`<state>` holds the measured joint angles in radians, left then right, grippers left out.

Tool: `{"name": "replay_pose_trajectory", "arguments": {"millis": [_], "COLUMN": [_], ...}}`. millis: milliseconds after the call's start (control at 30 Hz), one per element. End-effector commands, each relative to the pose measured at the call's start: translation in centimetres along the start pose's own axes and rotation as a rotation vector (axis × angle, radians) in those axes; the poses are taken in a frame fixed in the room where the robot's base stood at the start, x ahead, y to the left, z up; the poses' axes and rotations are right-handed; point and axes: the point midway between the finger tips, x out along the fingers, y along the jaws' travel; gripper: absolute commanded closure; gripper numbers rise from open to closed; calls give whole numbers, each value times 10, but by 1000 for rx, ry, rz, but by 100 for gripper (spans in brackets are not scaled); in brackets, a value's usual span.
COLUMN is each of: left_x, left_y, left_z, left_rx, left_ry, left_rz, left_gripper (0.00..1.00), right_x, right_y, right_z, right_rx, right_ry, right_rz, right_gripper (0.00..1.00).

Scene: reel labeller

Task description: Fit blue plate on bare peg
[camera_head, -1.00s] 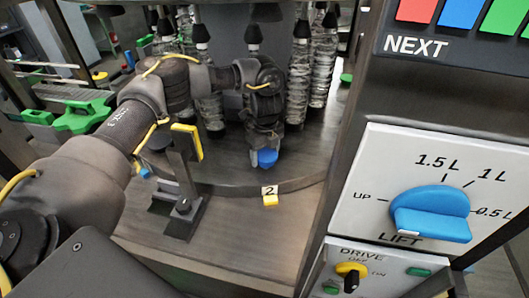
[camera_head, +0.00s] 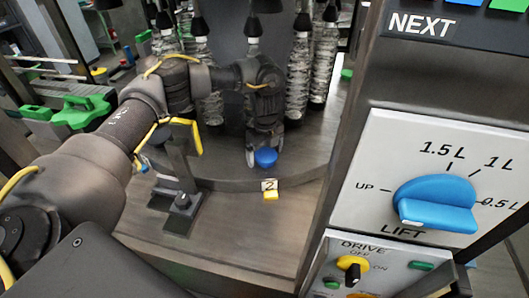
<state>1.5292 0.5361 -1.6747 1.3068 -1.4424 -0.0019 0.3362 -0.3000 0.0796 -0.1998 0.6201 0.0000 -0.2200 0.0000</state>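A small rounded blue piece (camera_head: 265,157) shows at the tip of my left gripper (camera_head: 264,147), low over the rim of the dark round deck (camera_head: 325,150). It may be the blue plate, but its shape is too small to tell. The gripper points down, and its fingers partly cover the piece's upper side. I cannot tell whether they grip it or only stand over it. I cannot make out a bare peg. My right gripper is not in view.
A yellow tag marked 2 (camera_head: 270,193) sits just in front of the deck rim. A yellow-handled upright lever (camera_head: 187,134) stands left of the gripper. A panel with a blue LIFT dial (camera_head: 437,204) fills the right side. Clear wrapped columns (camera_head: 299,80) stand behind.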

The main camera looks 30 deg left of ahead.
Motion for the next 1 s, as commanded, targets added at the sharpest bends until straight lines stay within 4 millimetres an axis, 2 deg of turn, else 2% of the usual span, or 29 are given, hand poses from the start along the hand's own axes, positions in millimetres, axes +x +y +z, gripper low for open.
{"name": "replay_pose_trajectory", "arguments": {"millis": [267,700,1000], "left_x": [-5,-66,-75], "left_y": [-1,0,0], "left_z": [0,0,0], "left_rx": [1,1,0], "left_ry": [-1,-2,1], "left_rz": [-2,-2,1], "left_gripper": [8,8,8], "right_x": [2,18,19], "right_y": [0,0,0], "right_z": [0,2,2], "right_rx": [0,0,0], "right_ry": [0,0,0], "right_rz": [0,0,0], "right_gripper": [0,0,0]}}
